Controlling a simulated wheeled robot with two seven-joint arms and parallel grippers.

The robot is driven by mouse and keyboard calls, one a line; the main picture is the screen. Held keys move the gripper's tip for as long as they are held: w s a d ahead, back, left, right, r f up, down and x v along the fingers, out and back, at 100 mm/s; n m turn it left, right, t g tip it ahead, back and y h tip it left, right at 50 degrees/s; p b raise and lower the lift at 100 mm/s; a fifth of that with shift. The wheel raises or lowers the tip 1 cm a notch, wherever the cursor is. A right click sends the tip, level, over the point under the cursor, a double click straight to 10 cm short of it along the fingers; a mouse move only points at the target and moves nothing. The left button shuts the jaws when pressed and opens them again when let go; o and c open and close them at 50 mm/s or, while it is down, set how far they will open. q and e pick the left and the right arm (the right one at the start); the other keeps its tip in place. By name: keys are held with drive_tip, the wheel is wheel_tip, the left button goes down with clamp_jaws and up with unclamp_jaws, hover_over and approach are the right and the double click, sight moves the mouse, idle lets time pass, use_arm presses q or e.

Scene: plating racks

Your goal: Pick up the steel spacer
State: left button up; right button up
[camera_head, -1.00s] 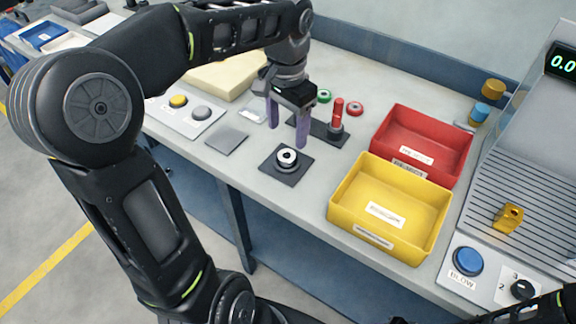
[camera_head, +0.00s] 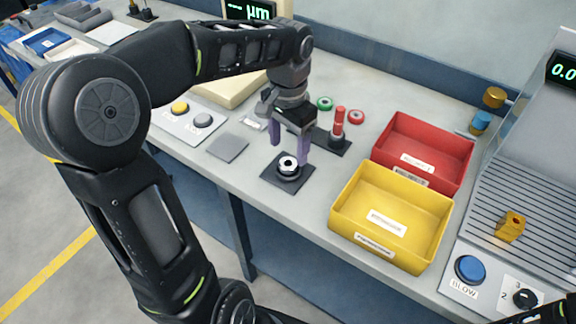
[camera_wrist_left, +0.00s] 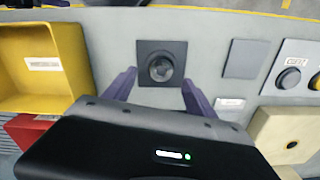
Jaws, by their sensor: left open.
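The steel spacer (camera_head: 289,164) is a small silvery ring with a dark centre. It sits on a dark square pad (camera_head: 287,182) on the bench. In the left wrist view the spacer (camera_wrist_left: 161,68) shows on its pad (camera_wrist_left: 178,47), in line with the gap between my fingers. My left gripper (camera_head: 290,149) is open, its two purple fingers pointing down just above and behind the spacer. The left wrist view shows the open fingers (camera_wrist_left: 160,92) with nothing between them. I cannot tell the exact height left above the spacer.
A yellow bin (camera_head: 345,218) and a red bin (camera_head: 385,151) stand to the right. A red post (camera_head: 338,122) on a dark plate rises behind the gripper. A grey square plate (camera_head: 227,147) and a button panel (camera_head: 186,116) lie to the left. The bench's front edge is close.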

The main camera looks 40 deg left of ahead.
sight(288, 159)
use_arm(q)
wheel_tip(288, 159, down, 5)
drive_tip(key=shift+w+a+f+p, duration=0.1)
drive_tip(key=shift+w+p, duration=0.05)
drive_tip(key=shift+p, duration=0.2)
drive_tip(key=shift+c, duration=0.6)
clamp_jaws()
idle(0.4)
